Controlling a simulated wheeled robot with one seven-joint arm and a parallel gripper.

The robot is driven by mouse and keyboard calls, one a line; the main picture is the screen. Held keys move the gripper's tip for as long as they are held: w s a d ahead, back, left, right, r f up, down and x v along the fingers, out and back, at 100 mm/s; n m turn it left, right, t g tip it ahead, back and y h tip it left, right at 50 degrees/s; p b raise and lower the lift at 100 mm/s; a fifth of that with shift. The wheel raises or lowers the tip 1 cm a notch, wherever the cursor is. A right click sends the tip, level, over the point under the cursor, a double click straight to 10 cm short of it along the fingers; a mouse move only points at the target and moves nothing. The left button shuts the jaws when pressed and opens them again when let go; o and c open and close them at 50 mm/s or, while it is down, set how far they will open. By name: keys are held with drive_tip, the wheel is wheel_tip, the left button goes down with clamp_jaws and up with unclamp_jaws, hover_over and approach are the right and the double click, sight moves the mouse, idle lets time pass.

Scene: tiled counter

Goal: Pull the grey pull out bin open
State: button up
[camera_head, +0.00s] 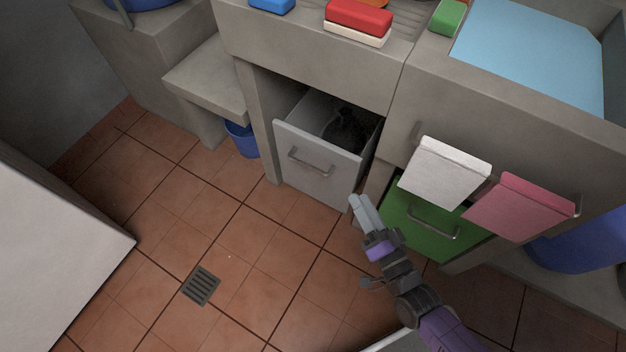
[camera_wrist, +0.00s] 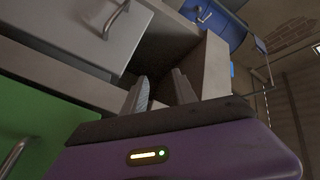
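The grey pull-out bin (camera_head: 322,165) stands partly out of its cabinet under the counter, with a dark, lumpy thing (camera_head: 346,127) inside. Its metal handle (camera_head: 311,164) is on the front panel. In the wrist view the grey front (camera_wrist: 75,30) and its handle (camera_wrist: 116,20) show at upper left. My gripper (camera_head: 359,202) is by the lower right corner of the bin front in the head view, apart from the handle. In the wrist view my gripper (camera_wrist: 160,88) has its two fingers spread with nothing seen between them.
A green bin front (camera_head: 425,225) is right of my gripper, under a white towel (camera_head: 444,172) and a pink towel (camera_head: 520,207) on a rail. A blue bucket (camera_head: 242,139) stands left of the grey bin. The tiled floor (camera_head: 235,235) before it is clear.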

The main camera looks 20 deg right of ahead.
drive_tip(key=w+a+f+m+h+b, duration=0.1)
drive_tip(key=w+a+f+m+b, duration=0.1)
drive_tip(key=w+f+m+b, duration=0.45)
drive_tip(key=m+h+b, duration=0.2)
drive_tip(key=b, duration=0.1)
approach(308, 165)
drive_tip(key=w+f, duration=0.1)
drive_tip(key=w, duration=0.1)
drive_tip(key=shift+t, duration=0.4)
drive_tip(key=shift+b+x, duration=1.75)
drive_tip(key=shift+x, duration=2.4)
drive_tip(key=shift+s+d, duration=0.1)
drive_tip(key=shift+d, duration=0.05)
clamp_jaws()
